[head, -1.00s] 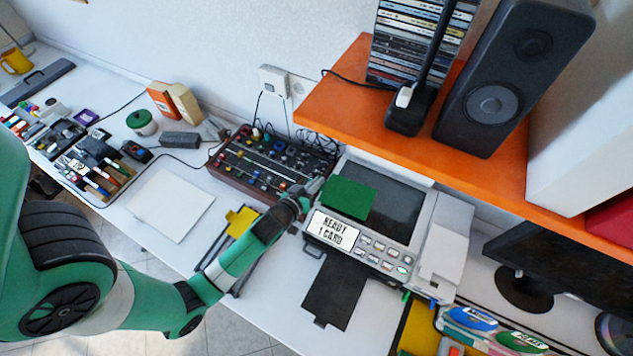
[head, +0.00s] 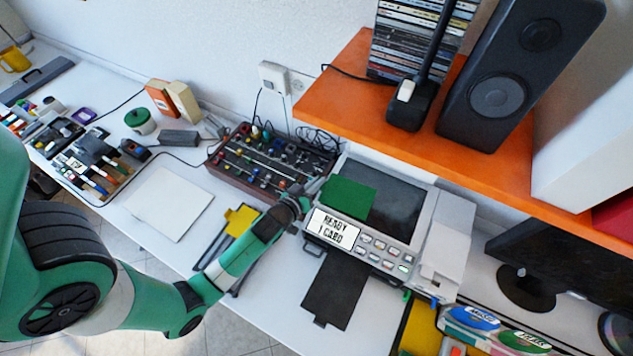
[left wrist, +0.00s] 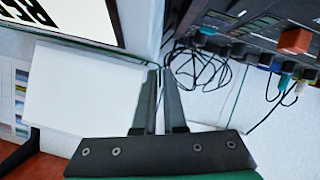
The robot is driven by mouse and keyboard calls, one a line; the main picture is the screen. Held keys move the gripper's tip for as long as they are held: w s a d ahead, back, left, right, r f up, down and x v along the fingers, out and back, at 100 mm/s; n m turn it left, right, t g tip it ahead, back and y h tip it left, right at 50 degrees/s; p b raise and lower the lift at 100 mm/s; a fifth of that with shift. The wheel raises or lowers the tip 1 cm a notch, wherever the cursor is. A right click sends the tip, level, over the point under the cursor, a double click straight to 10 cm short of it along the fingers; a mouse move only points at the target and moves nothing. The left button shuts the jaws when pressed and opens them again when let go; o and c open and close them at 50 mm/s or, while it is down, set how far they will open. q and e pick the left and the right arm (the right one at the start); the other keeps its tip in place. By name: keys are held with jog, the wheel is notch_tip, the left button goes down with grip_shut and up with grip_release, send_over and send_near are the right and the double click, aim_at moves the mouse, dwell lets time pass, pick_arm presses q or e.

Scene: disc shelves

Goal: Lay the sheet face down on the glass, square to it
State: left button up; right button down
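The sheet (head: 347,197) shows its green side in the head view, over the left part of the dark glass (head: 396,205) of the copier. In the left wrist view the same sheet (left wrist: 85,90) seems to show a plain white side, reaching to my fingertips. My left gripper (head: 312,190) is at the sheet's left edge. In the left wrist view its fingers (left wrist: 160,80) are close together, apparently shut on the sheet's edge. I cannot tell whether the sheet touches the glass. My right gripper is not in view.
The copier's display (head: 334,227) reads "READY 1 CARD". A knobbed mixer (head: 265,165) with cables stands close left of the copier. An orange shelf (head: 400,135) with a speaker (head: 505,80) overhangs behind. A dark flap (head: 336,288) lies in front. A white pad (head: 168,204) lies left.

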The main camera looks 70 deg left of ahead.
pick_arm(q)
jog(key=o, duration=0.4)
jog(key=shift+p+v, duration=0.45)
jog(key=shift+v, duration=5.35)
jog(key=shift+r, duration=0.1)
